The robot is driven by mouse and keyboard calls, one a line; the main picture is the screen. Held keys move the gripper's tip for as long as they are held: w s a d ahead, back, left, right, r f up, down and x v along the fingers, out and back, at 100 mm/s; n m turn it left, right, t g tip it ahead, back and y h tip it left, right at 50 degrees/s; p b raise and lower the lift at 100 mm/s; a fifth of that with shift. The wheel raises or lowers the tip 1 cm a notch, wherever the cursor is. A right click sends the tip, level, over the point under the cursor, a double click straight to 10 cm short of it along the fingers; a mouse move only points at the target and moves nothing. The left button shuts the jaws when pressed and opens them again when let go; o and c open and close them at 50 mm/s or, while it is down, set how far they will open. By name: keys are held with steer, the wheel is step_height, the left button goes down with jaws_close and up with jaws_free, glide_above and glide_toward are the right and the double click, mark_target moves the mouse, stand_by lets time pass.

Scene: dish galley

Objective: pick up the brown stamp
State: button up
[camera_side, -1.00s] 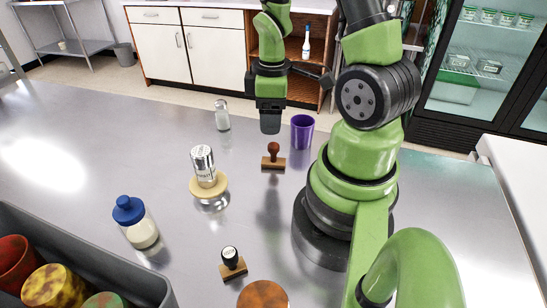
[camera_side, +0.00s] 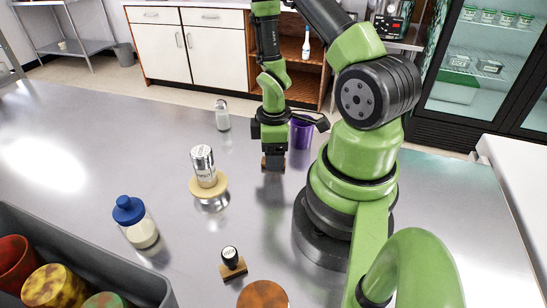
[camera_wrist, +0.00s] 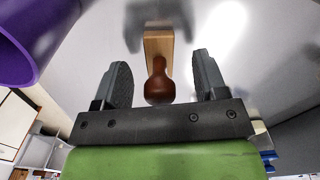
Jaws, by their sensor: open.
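The brown stamp (camera_wrist: 160,75) has a dark brown knob handle on a light wooden base. In the wrist view it stands between the two open fingers of my gripper (camera_wrist: 162,82), with a gap on each side. In the side view only a bit of the stamp's base (camera_side: 264,164) shows; the rest is hidden behind my gripper (camera_side: 273,165), which is lowered over it. My gripper is open and holds nothing. A second stamp with a black handle (camera_side: 231,256) stands nearer the front, apart from my gripper.
A purple cup (camera_side: 302,134) stands close to the right of my gripper; it also shows in the wrist view (camera_wrist: 30,40). A glass shaker (camera_side: 222,116), a silver can (camera_side: 203,165) on a yellowish stand and a blue-capped bottle (camera_side: 136,222) are leftward. A grey bin (camera_side: 95,258) is front left.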

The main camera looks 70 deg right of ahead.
steer(key=shift+f, duration=0.75)
steer(key=shift+c, duration=0.3)
steer(key=c, duration=1.1)
steer(key=shift+o, duration=0.2)
steer(key=shift+r, duration=0.15)
